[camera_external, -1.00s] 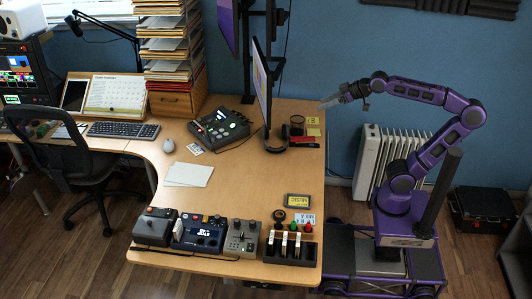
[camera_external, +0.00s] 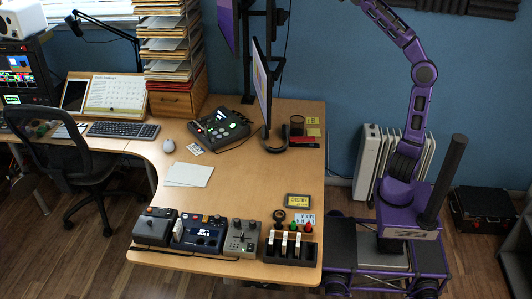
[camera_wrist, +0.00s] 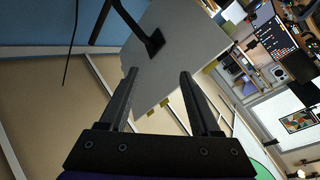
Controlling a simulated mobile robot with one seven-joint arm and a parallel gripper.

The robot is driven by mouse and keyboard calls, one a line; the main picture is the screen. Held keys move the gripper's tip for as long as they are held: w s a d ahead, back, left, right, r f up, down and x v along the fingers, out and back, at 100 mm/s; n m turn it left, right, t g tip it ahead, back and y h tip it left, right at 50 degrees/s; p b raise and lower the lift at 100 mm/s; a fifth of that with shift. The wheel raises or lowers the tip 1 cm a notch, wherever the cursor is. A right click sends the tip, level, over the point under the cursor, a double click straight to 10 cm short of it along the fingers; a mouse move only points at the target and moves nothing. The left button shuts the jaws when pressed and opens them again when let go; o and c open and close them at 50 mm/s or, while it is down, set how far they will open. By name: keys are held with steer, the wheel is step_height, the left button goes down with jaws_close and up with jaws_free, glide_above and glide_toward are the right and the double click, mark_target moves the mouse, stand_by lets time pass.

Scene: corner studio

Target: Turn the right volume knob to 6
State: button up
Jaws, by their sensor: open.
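Several control devices stand in a row along the desk's front edge in the external view: a grey box with an orange top knob (camera_external: 155,227), a dark blue box (camera_external: 204,233), a grey box with a lever (camera_external: 242,237) and a black unit with sliders (camera_external: 290,246). A dark device with round pale-ringed controls (camera_external: 219,128) sits further back. Which control is the right volume knob, and its number, is too small to tell. My gripper (camera_wrist: 158,75) is open and empty in the wrist view, away from these devices. It is out of the external view, past the top edge.
The desk (camera_external: 240,190) has clear room in the middle beside some white papers (camera_external: 188,174). A monitor (camera_external: 262,85) stands upright near its right side. A white radiator (camera_external: 378,150) is behind my base. A chair (camera_external: 65,150) stands at the left.

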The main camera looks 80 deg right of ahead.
steer(key=s+a+r+t+h+p, duration=0.1)
steer(key=s+a+r+t+h, duration=0.2)
steer(key=r, duration=0.9)
steer(key=w+a+f+n+y, duration=0.1)
steer(key=w+a+n+y, duration=0.2)
steer(key=a, duration=0.6)
steer(key=w+a+f+n+y, duration=0.1)
steer(key=w+a+f+n, duration=0.2)
steer(key=a, duration=0.6)
steer(key=w+a+f+n+g+y, duration=0.2)
steer(key=w+a+f, duration=0.45)
steer(key=f, duration=0.25)
steer(key=w+a+f+n+g+y+p, duration=0.1)
steer(key=w+a+f+n+g, duration=0.1)
steer(key=w+a+f, duration=0.55)
steer(key=w+a+f+n+g+y, duration=0.2)
steer(key=w+a+f, duration=0.4)
steer(key=f, duration=0.5)
steer(key=n+g+y+p, duration=0.1)
steer(key=n+g+y, duration=0.35)
steer(key=g, duration=0.85)
glide_toward(237, 220)
steer(key=shift+m+y, duration=0.35)
steer(key=f, duration=0.9)
steer(key=shift+w+d+f, duration=0.2)
steer(key=shift+w, duration=0.05)
